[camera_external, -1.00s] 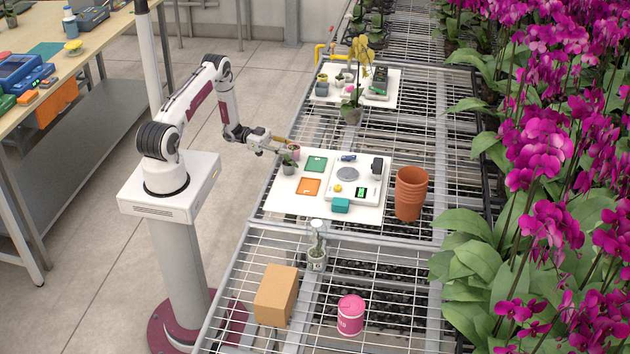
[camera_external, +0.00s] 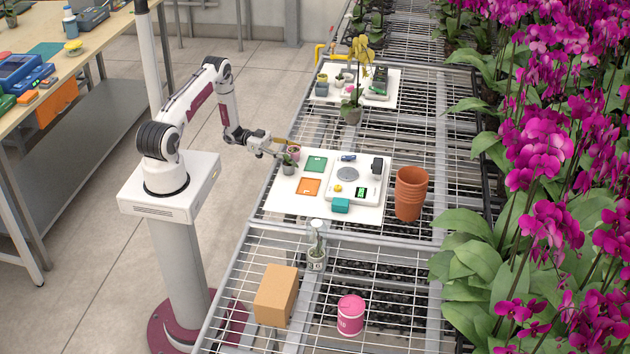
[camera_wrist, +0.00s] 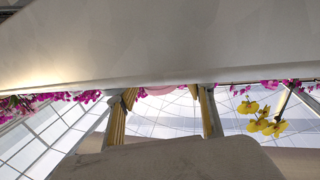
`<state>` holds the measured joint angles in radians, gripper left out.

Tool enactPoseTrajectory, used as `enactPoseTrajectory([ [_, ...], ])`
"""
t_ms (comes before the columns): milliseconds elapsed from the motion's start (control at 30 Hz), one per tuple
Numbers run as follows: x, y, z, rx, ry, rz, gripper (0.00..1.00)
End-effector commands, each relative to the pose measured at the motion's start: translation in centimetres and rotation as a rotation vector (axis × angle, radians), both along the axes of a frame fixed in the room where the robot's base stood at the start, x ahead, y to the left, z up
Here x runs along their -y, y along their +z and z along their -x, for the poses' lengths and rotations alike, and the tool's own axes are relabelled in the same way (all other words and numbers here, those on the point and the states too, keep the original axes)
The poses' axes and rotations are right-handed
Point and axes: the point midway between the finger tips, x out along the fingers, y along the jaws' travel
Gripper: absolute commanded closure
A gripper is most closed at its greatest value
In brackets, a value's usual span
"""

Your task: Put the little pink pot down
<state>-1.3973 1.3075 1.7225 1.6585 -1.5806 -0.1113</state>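The little pink pot (camera_external: 293,153), with a small plant in it, is at the left back edge of the white board (camera_external: 262,207) in the outside view. My gripper (camera_external: 287,149) is level with it, its yellow-tipped fingers spread on either side. In the wrist view the yellow fingers (camera_wrist: 165,112) stand wide apart, and a strip of pink, probably the pot (camera_wrist: 170,90), shows between them. The fingers look open; contact with the pot is hard to make out. The pot's base is too small to judge closely.
A grey pot with a plant (camera_external: 288,166) stands close in front of the pink pot. The board also carries a green square (camera_external: 316,164), an orange square (camera_external: 308,186) and a scale (camera_external: 346,192).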

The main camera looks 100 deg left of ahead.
Motion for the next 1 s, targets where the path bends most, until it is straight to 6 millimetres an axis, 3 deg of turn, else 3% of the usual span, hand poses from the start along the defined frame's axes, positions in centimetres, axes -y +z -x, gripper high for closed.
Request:
enactPoseTrajectory([
  [367, -0.3, 0.0, 1.0, 0.0, 0.001, 0.0, 0.48],
  [1000, -1.7, -0.4, 7.1, 0.001, 0.001, 0.0, 0.48],
])
